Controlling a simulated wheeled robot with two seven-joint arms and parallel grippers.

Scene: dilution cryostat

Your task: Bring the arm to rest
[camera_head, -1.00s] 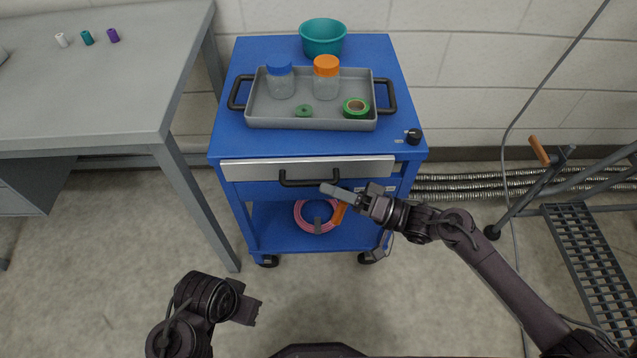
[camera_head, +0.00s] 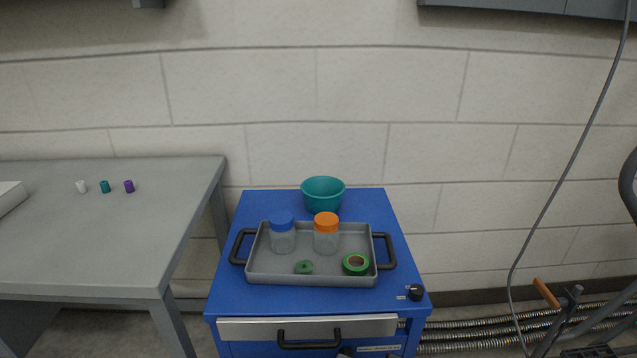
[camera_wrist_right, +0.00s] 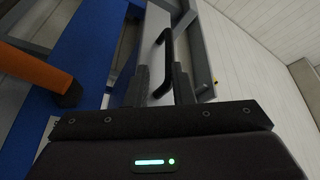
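My right gripper (camera_wrist_right: 161,88) shows in the right wrist view with its two dark fingers apart and nothing held between them. The black drawer handle (camera_wrist_right: 168,45) of the blue cart lies beyond and between the fingers in that picture; I see no contact. In the head view the same drawer handle (camera_head: 309,340) sits on the silver drawer front (camera_head: 250,329), near the bottom edge. My arms are almost wholly below the head view. My left gripper is in neither current view.
The blue cart (camera_head: 233,297) carries a grey tray (camera_head: 310,280) with two jars, a green tape roll (camera_head: 356,264) and a green ring (camera_head: 303,267). A teal bowl (camera_head: 323,193) stands behind. A grey table (camera_head: 90,240) is left. An orange handle (camera_wrist_right: 36,72) shows beside my right gripper.

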